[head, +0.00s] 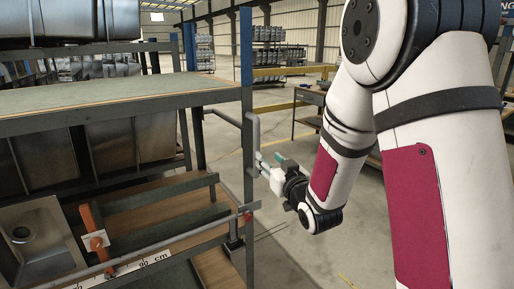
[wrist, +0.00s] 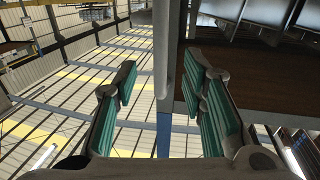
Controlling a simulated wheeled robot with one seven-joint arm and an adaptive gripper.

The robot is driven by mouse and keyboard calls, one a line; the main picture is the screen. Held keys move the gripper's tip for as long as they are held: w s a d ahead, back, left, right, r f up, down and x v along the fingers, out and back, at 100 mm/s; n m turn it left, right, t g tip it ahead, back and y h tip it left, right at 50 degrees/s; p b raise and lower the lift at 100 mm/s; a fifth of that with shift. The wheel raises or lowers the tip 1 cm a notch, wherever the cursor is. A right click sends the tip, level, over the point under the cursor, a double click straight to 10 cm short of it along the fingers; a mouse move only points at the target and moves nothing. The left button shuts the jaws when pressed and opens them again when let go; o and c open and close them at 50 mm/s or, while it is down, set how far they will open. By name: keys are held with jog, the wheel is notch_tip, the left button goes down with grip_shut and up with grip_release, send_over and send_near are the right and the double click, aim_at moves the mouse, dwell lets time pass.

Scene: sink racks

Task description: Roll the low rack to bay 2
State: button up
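A grey rack (head: 248,100) with wooden shelves and steel sinks fills the left of the head view; I take it to be the low rack. A grey tube handle (head: 255,133) stands out from its right end post. My gripper (head: 266,167) is at the lower part of this handle. In the wrist view its two green-padded fingers are wide apart, with a grey bar (wrist: 166,45) running between them in the picture. Neither pad visibly touches the bar; how deep it lies between them is unclear. No bay number is readable.
A gauge bar with an orange slider (head: 95,236) and a centimetre scale runs along the rack's lower front. A workbench (head: 310,97) stands behind my arm. More loaded racks (head: 270,55) stand far back. Concrete floor (head: 290,255) is open right of the rack.

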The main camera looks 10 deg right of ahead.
aim_at(258, 148)
jog(key=w, duration=0.3)
jog(key=w+a, duration=0.1)
jog(key=w, duration=0.6)
jog(key=shift+w+a, duration=0.15)
jog(key=shift+c, duration=0.6)
grip_shut()
